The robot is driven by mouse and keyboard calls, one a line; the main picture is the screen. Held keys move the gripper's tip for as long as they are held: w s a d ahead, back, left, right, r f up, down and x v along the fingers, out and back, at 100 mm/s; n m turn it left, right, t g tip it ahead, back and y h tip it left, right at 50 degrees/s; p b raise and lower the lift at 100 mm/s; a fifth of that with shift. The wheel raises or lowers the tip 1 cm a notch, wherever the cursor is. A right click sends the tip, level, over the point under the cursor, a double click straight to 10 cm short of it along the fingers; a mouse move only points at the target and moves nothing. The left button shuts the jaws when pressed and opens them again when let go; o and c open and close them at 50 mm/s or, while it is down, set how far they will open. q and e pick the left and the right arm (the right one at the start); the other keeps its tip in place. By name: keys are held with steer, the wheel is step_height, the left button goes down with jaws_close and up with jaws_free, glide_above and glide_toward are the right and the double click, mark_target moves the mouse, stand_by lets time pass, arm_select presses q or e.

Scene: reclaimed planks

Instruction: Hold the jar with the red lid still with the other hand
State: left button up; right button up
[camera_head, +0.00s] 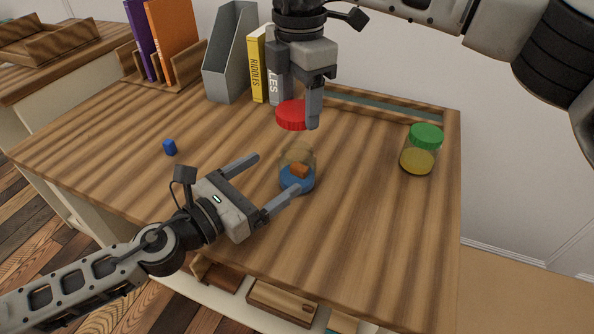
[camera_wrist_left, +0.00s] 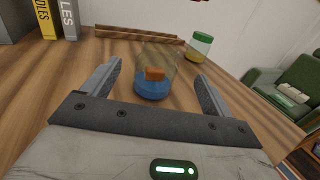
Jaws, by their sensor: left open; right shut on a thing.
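The clear jar (camera_head: 297,178) stands upright on the wooden desk, with blue content at the bottom and an orange block inside; it also shows in the left wrist view (camera_wrist_left: 153,88). Its red lid (camera_head: 293,116) is off and held in the air above and behind the jar. My right gripper (camera_head: 294,108) is shut on the lid. My left gripper (camera_head: 276,173) is open, its fingers reaching towards the jar, which appears between the fingertips in the left wrist view (camera_wrist_left: 158,72). I cannot tell whether either finger touches the glass.
A green-lidded jar (camera_head: 421,150) with yellow content stands to the right. A small blue block (camera_head: 169,148) lies at the left. Books (camera_head: 258,65), a grey file holder (camera_head: 229,55) and a wooden rack (camera_head: 190,65) stand at the back. The desk's front right is clear.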

mark_target(285, 174)
arm_select(q)
step_height(285, 174, down, 2)
steer(key=shift+x, duration=3.7)
steer(key=shift+f, duration=0.1)
steer(key=shift+c, duration=0.4)
steer(key=c, duration=1.4)
arm_select(e)
steer(key=shift+f, duration=2.5)
steer(key=shift+f, duration=0.9)
steer(key=shift+f, duration=0.55)
